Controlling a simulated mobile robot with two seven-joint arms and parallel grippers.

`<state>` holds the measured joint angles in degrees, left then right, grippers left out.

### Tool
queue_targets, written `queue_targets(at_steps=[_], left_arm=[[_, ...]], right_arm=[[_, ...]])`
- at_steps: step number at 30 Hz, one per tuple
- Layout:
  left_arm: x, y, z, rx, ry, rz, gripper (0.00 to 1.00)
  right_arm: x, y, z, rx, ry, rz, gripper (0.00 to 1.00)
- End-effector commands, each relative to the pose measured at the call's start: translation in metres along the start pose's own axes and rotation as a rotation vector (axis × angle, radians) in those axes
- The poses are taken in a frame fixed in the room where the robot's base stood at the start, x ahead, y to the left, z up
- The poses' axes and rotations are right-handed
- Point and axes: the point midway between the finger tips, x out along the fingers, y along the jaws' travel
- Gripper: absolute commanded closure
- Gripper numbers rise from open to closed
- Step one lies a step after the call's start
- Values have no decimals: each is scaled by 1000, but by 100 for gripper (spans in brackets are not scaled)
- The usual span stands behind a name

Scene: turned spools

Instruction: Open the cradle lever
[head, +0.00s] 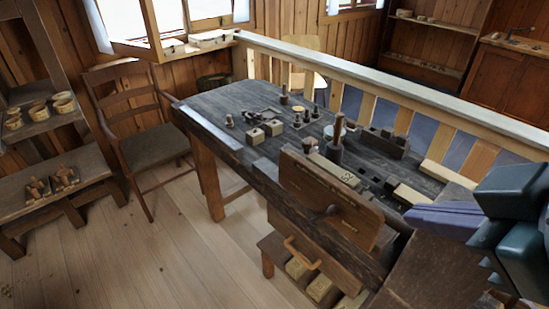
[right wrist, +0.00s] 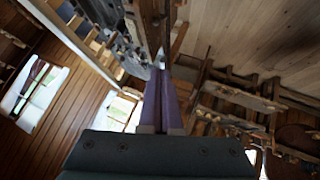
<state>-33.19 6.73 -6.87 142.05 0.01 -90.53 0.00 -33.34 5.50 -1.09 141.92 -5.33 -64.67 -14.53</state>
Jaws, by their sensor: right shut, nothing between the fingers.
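My right gripper (head: 414,214) reaches in from the right of the head view, over the near right end of the dark workbench (head: 222,104). Its purple fingers are together with nothing between them, and they also show shut in the right wrist view (right wrist: 160,70). I cannot tell for certain which part is the cradle lever. A dark upright post (head: 336,138) with a wooden top stands on the bench, left of the gripper and apart from it. A tilted wooden board (head: 300,180) with a dark knob is at the bench's front edge. My left gripper is not in view.
Small blocks (head: 256,136) and several dark pegs stand on the bench. A dark holed block (head: 381,142) lies behind the post. A railing (head: 400,93) runs along the back. A chair (head: 121,85) stands at left. The floor in front is mostly clear.

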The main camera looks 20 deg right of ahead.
Motion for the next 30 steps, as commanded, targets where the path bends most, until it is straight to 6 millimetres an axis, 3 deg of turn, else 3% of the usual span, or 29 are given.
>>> queue_targets(at_steps=[1, 9, 30], left_arm=[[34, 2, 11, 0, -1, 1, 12], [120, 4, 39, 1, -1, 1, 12], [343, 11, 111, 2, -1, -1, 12]], right_arm=[[25, -6, 17, -17, 26, 21, 100], [85, -5, 43, -126, 173, 147, 100], [206, -17, 120, -463, 487, 530, 100]])
